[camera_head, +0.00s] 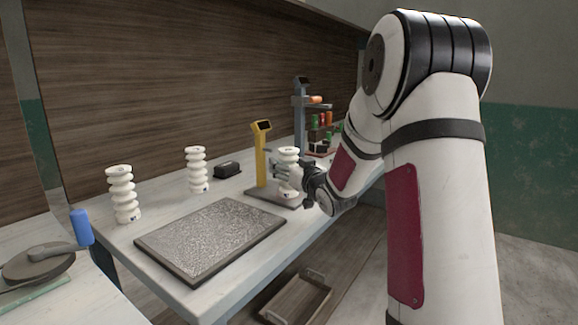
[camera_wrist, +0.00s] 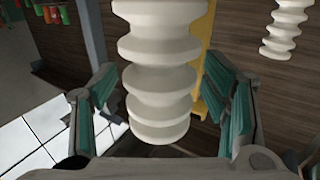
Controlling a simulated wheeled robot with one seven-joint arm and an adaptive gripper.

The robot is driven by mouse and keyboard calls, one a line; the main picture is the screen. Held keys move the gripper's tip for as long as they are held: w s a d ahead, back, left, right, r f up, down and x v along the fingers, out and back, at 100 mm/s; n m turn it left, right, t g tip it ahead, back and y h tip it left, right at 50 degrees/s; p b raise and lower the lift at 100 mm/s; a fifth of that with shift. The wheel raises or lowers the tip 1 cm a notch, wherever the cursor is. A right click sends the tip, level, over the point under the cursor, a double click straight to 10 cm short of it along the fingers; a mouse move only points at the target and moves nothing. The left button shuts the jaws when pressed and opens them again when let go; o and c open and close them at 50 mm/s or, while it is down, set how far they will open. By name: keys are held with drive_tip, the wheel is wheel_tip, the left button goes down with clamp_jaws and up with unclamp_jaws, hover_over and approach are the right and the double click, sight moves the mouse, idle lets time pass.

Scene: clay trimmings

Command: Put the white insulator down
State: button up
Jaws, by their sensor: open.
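A white ribbed insulator (camera_head: 289,173) stands upright on the dark base plate (camera_head: 262,196) of a yellow post (camera_head: 261,155). My gripper (camera_head: 284,176) is at this insulator, reaching in from the right. In the wrist view the insulator (camera_wrist: 160,82) is between the two green-padded fingers of my gripper (camera_wrist: 162,90), with a gap on each side. The fingers are open around it and do not grip it. The yellow post (camera_wrist: 206,50) shows just behind the insulator. The gripper hides part of the insulator's side in the head view.
Two more white insulators, one at the left (camera_head: 122,194) and one farther back (camera_head: 196,170), stand on the white table. A speckled grey mat (camera_head: 212,238) lies at the front. A small black box (camera_head: 227,169) and a rack with coloured items (camera_head: 318,120) are behind.

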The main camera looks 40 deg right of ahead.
drive_tip(key=shift+r, duration=0.1)
drive_tip(key=shift+s, duration=0.35)
drive_tip(key=s+a+f+g+y, duration=0.1)
drive_tip(key=s+a+g, duration=0.4)
drive_tip(key=s+a, duration=0.4)
drive_tip(key=s+a+f+n+g+y+p, duration=0.1)
drive_tip(key=s+a+g, duration=0.5)
drive_tip(key=s, duration=1.7)
drive_tip(key=s+a+f+g+y, duration=0.1)
drive_tip(key=s+a+g, duration=0.5)
drive_tip(key=s+a, duration=0.6)
drive_tip(key=s+f, duration=0.1)
drive_tip(key=s, duration=0.3)
drive_tip(key=shift+s+a+f+n+p, duration=0.2)
drive_tip(key=shift+n+p, duration=0.1)
drive_tip(key=shift+n, duration=0.1)
